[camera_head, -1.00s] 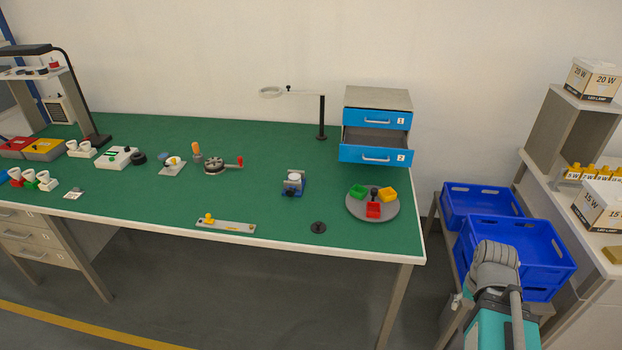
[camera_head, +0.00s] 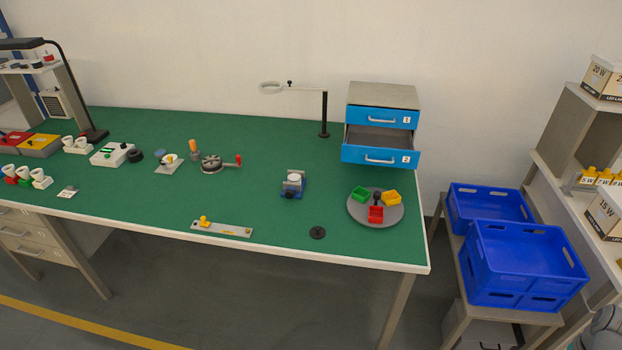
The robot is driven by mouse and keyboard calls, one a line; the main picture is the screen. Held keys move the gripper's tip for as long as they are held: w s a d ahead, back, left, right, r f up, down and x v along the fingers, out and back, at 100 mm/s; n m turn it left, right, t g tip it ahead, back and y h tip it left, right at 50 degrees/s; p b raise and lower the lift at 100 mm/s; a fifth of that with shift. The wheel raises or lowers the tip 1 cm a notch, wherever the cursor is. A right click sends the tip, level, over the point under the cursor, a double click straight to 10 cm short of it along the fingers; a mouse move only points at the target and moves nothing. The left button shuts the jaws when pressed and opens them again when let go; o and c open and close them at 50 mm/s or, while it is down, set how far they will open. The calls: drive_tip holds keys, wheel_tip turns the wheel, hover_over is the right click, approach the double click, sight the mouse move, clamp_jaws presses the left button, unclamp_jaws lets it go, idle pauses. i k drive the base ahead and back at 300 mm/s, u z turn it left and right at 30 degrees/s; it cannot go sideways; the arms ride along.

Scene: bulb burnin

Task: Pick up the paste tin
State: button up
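I cannot tell for certain which thing is the paste tin. A small round white-topped piece sits in a blue holder (camera_head: 292,187) at the middle of the green bench. A flat black disc (camera_head: 317,232) lies near the front edge. A dark round piece (camera_head: 135,156) lies beside a white box with green marks (camera_head: 112,155) on the left. A small pad (camera_head: 168,164) with white and yellow pieces lies left of an orange-handled tool (camera_head: 194,149). My gripper is not in view; only a bit of my arm shows at the bottom right corner.
A drawer cabinet (camera_head: 382,95) stands at the back right, its lower drawer (camera_head: 380,155) pulled open. A grey turntable (camera_head: 356,212) holds red, green and yellow trays. A magnifier stand (camera_head: 324,112) is left of the cabinet. Blue crates (camera_head: 525,262) stand right of the bench.

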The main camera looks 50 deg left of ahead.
sight(294, 177)
drive_tip(key=z, duration=0.8)
drive_tip(key=i, duration=1.65)
drive_tip(key=u, duration=2.15)
